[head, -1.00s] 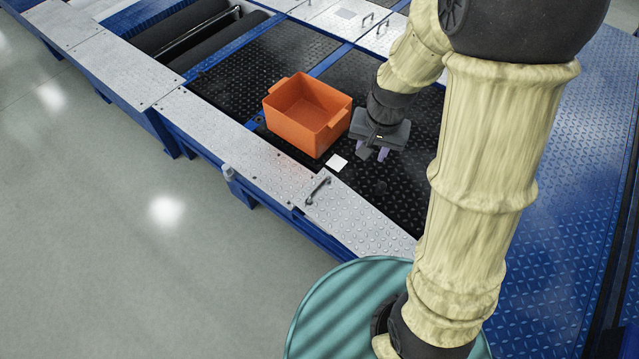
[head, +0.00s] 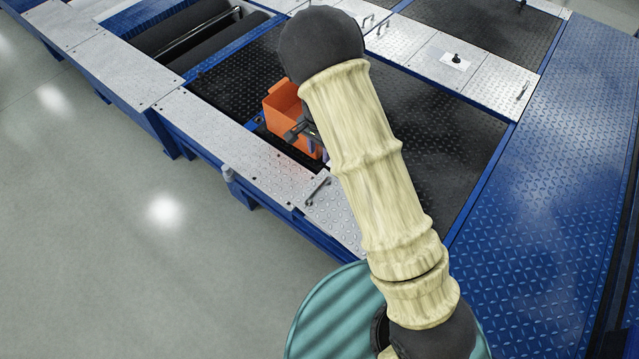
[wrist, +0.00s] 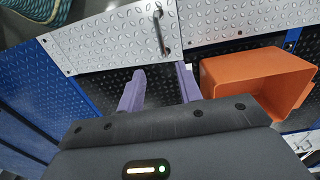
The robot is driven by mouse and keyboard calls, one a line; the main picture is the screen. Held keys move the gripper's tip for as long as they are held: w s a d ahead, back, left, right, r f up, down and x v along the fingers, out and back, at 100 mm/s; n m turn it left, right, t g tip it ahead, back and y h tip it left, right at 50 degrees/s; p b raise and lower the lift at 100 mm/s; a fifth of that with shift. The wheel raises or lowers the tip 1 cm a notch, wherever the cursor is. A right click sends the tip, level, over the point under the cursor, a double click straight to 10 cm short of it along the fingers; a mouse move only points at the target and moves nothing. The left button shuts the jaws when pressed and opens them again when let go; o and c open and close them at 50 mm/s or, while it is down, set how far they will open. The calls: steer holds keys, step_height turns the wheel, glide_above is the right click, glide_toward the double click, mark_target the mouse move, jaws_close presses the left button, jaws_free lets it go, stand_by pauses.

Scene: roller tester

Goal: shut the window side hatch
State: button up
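No label marks which hatch is the window side one. A silver tread-plate panel (head: 335,212) with a dark bar handle (head: 318,190) lies at the platform's near edge. In the wrist view this panel (wrist: 110,42) and its handle (wrist: 162,32) are ahead of the fingers; I cannot tell whether it is slightly raised. My gripper (wrist: 160,88) is open and empty, its purple fingers apart over the black mat, not touching the handle. In the head view my arm hides most of the gripper and part of the panel.
An orange crate (head: 285,102) stands close beside my gripper; it also shows at right in the wrist view (wrist: 250,75). More silver panels with handles (head: 522,90) line the far side, one with a black knob (head: 456,58). The black mat (head: 440,135) right of my arm is clear.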

mark_target(320, 187)
step_height(320, 187, down, 17)
steer(key=b, duration=0.3)
steer(key=shift+f, duration=0.2)
steer(key=shift+c, duration=0.2)
jaws_close()
